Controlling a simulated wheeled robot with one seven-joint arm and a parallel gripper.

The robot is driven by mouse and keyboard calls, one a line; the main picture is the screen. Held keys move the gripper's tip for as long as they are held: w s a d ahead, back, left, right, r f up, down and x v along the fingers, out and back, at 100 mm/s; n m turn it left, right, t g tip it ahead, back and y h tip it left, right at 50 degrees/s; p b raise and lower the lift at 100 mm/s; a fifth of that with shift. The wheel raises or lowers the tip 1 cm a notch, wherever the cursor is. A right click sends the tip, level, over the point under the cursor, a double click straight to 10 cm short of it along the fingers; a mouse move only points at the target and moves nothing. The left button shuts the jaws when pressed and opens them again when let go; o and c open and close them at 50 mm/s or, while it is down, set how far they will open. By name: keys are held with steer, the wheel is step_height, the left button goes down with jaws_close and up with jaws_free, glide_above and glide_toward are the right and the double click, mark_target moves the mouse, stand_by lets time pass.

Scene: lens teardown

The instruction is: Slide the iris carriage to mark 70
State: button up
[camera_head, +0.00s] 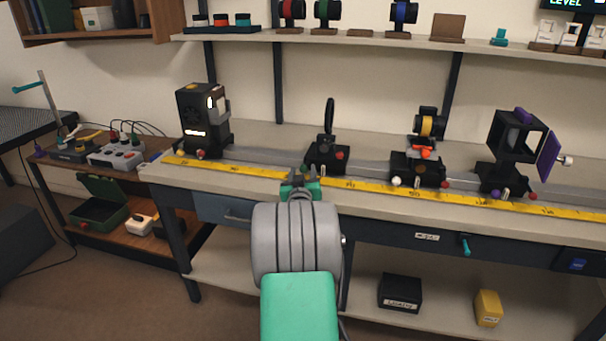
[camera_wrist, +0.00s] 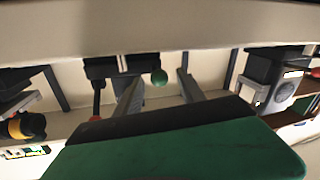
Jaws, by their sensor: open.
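A black carriage (camera_head: 327,157) with an upright, edge-on dark disc stands on the bench rail; it is probably the iris carriage. My gripper (camera_head: 300,183) is open and empty, at the rail's front edge just left of and in front of this carriage. A yellow scale tape (camera_head: 377,187) runs along the rail; its numbers are too small to read surely.
A black lamp housing (camera_head: 203,121) stands left on the rail. Right of the disc carriage are a yellow-ringed lens carriage (camera_head: 418,168) and a carriage with a square black frame (camera_head: 517,140). The rail between the disc carriage and the yellow-ringed one is clear.

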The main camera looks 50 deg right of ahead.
steer(key=shift+c, duration=0.3)
jaws_close()
steer(key=shift+f, duration=0.1)
stand_by(0.9)
